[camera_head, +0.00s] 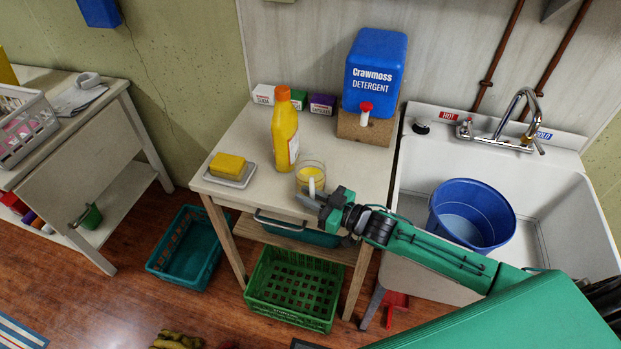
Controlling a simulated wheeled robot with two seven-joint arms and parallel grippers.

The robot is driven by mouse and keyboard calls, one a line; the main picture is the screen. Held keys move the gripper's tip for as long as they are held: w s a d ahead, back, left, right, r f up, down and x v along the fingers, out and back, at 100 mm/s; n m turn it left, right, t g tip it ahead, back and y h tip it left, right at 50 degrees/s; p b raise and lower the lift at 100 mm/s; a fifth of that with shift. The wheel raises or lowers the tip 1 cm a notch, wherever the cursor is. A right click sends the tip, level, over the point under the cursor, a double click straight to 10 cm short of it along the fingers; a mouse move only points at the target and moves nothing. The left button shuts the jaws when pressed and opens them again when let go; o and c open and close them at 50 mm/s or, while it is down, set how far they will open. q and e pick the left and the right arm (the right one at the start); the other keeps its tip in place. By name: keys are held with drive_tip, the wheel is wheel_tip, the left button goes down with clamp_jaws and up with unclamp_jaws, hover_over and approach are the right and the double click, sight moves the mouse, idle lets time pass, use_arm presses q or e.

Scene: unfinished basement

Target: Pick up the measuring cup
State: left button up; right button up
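The measuring cup (310,172) is a clear cup with something yellow showing in it and a pale handle on its near side. It stands on the small wooden table (252,138), near the front right part of its top. My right gripper (314,201) reaches in from the right on a green arm. Its fingertips are at the near side of the cup, by the handle. The view is too small to tell whether the fingers are apart or closed on the handle. My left gripper is not in view.
A yellow bottle (285,130) stands just behind the cup. A sponge on a white dish (231,175) is to the left. A blue detergent container (375,72) and small boxes (322,104) stand at the back. The sink with a blue bucket (471,213) is right. Crates (292,287) lie below.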

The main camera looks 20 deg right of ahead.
drive_tip(key=shift+w+a, duration=0.35)
drive_tip(key=shift+w, duration=0.05)
clamp_jaws()
drive_tip(key=shift+r, duration=0.1)
